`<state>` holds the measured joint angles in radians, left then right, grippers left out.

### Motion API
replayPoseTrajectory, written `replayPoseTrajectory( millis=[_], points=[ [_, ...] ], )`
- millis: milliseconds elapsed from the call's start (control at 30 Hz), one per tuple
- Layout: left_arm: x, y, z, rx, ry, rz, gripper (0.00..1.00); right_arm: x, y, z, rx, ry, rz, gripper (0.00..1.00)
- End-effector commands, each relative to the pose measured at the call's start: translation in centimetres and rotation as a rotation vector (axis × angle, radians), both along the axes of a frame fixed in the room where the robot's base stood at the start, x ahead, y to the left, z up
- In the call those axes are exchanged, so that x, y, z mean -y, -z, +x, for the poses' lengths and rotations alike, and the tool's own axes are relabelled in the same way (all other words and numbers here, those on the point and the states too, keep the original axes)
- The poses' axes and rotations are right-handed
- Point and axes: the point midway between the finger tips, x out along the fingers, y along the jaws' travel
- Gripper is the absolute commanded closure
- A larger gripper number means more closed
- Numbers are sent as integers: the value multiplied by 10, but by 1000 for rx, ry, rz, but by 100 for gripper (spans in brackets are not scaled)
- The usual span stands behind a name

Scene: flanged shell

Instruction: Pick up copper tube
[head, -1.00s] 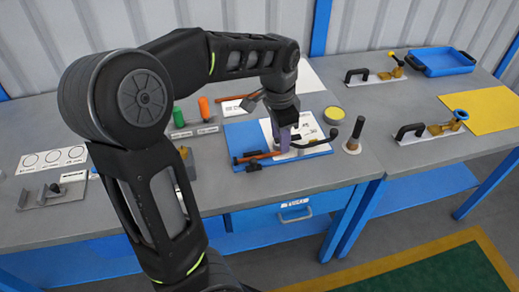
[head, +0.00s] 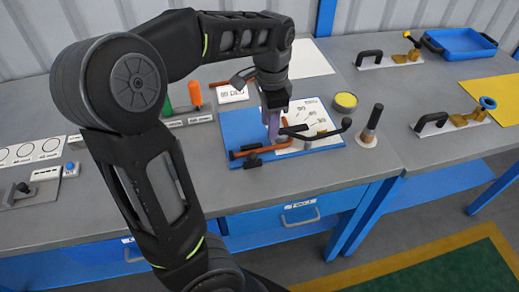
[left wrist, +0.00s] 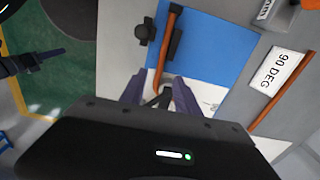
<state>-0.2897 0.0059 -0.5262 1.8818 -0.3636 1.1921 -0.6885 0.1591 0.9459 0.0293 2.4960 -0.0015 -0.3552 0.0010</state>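A bent copper tube (head: 262,148) lies along the front part of a blue board (head: 238,125), at a black-handled bender (head: 318,131). In the left wrist view the tube (left wrist: 170,35) runs down toward my fingers and curves near a black part between them. My left gripper (head: 271,128) points down over the board. In the left wrist view its two purple fingers (left wrist: 161,86) are apart, with the tube's bend between or just beyond them; contact cannot be told. A second copper tube (left wrist: 283,95) lies beside the 90 DEG label (left wrist: 276,70).
A yellow round tin (head: 345,101) and a dark upright post (head: 373,118) stand right of the board. A blue tray (head: 460,43) is at the far right.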

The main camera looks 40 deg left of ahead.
Motion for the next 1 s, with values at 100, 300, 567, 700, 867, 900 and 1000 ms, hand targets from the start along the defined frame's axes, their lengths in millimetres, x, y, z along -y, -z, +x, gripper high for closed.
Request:
replayPoseTrajectory(
  millis=[100, 300, 567, 700, 867, 900, 1000],
  points=[
    [0, 12, 0, -3, 0, -1, 62, 0, 0, 0, 0, 0, 0, 55],
    [0, 24, 0, -1, 0, 0, 62, 0, 0, 0, 0, 0, 0, 55],
    [0, 26, 0, -2, 0, 0, 62, 0, 0, 0, 0, 0, 0, 55],
    [0, 40, 0, -5, 0, 1, 62, 0, -3, 0, 0, 0, 0, 55],
    [0, 65, 1, -6, 0, -1, 62, 0, -5, 0, 0, 0, 0, 55],
    [0, 69, 1, -4, 0, 0, 62, 0, -5, 0, 0, 0, 0, 55],
    [0, 75, 1, -3, 0, -1, 62, 0, -5, 0, 0, 0, 0, 55]
  ],
)
